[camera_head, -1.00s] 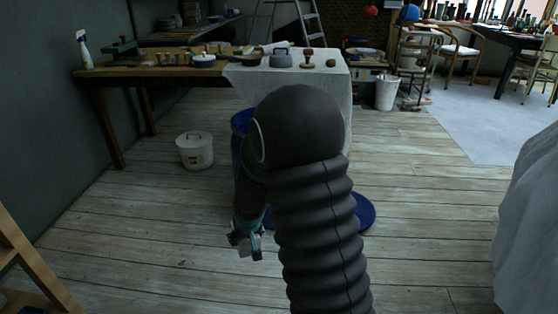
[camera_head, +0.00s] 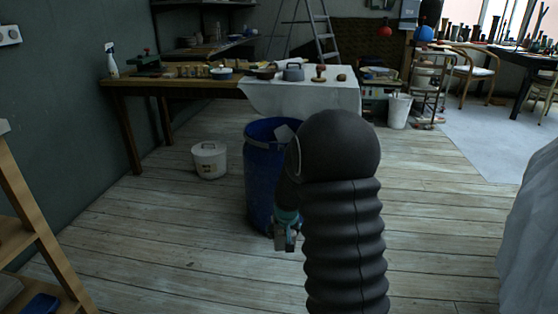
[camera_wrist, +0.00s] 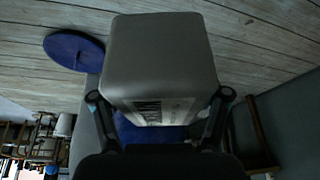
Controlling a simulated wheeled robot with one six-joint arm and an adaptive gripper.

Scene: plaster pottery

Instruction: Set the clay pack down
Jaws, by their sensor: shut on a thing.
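The clay pack (camera_wrist: 160,55) is a grey, smooth block with rounded edges and a pale printed label on one face. It fills the middle of the wrist view. My gripper (camera_wrist: 160,98) is shut on it, with a dark finger on either side. In the head view my gripper (camera_head: 285,238) hangs low in front of the blue barrel, and the pack is mostly hidden there by the fingers and arm. The pack is held above the wooden floor (camera_head: 190,265).
The blue barrel (camera_head: 258,185) stands open, with something pale at its mouth. A blue round lid (camera_wrist: 73,50) lies on the floor. A white bucket (camera_head: 209,160) stands to the left, and a wooden shelf (camera_head: 45,235) at the left edge. Floor at front left is clear.

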